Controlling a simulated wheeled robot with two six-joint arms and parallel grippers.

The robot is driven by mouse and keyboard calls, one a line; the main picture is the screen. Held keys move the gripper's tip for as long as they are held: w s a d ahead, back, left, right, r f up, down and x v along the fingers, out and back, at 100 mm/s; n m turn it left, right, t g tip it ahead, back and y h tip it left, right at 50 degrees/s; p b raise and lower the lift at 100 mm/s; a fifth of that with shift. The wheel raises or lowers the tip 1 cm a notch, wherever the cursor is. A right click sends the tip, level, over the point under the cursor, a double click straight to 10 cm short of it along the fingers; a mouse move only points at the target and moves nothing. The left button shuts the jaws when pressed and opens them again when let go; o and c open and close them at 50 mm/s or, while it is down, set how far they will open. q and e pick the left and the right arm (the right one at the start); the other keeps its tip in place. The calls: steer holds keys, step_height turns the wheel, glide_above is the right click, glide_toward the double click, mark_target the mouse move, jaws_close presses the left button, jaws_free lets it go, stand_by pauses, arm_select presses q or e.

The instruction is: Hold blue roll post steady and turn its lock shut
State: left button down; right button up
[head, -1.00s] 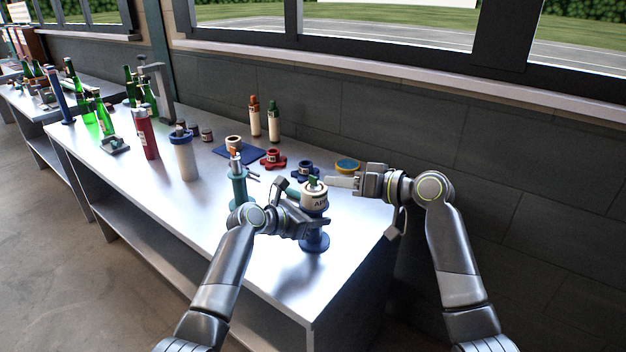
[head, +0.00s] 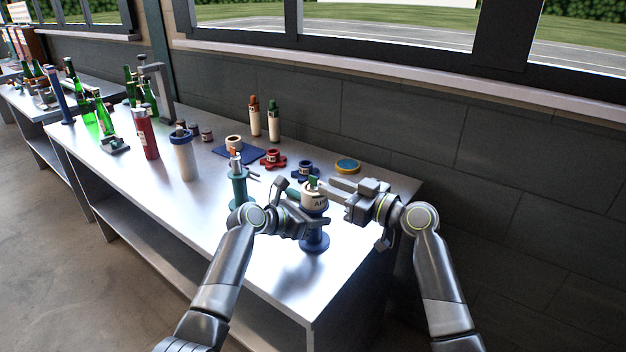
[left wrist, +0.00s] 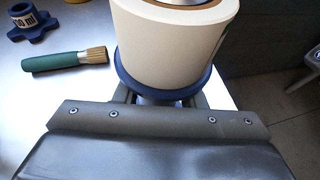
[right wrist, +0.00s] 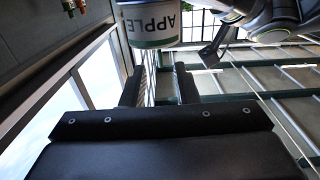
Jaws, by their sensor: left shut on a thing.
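The blue roll post (head: 315,242) stands upright near the front right of the table. It carries a cream roll labelled APPLE (head: 313,202), with a small green lock (head: 313,181) on top. My left gripper (head: 318,228) is shut on the post just below the roll. The left wrist view shows the roll (left wrist: 170,45) over the blue flange (left wrist: 150,92), just above the fingers. My right gripper (head: 328,190) is open, its fingertips close beside the lock at its right. The right wrist view shows the roll (right wrist: 152,25) beyond the parted fingers; the lock is hidden there, and contact cannot be told.
A teal post (head: 239,188) stands left of the blue post. A brush (left wrist: 65,61) with a green handle lies behind the roll. The right front tabletop is clear.

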mark_target(317, 182)
steer(key=shift+x, duration=3)
steer(key=shift+c, duration=0.2)
jaws_close()
